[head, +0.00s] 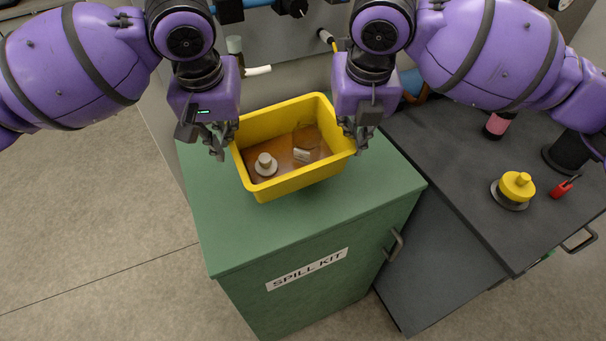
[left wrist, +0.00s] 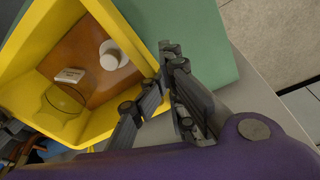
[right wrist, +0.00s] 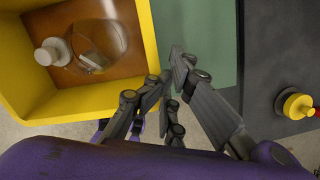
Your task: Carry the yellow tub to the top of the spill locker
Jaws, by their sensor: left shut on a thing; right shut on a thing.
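The yellow tub (head: 300,180) is over the green top of the spill locker (head: 235,240), toward its back. I cannot tell whether its base touches the top.
A dark bench (head: 450,160) adjoins the locker on the right, carrying a yellow-topped round item (head: 514,190), a red item (head: 561,189) and a pink-banded dark item (head: 497,124). A grey wall panel with pipes stands behind. The front of the locker top is clear.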

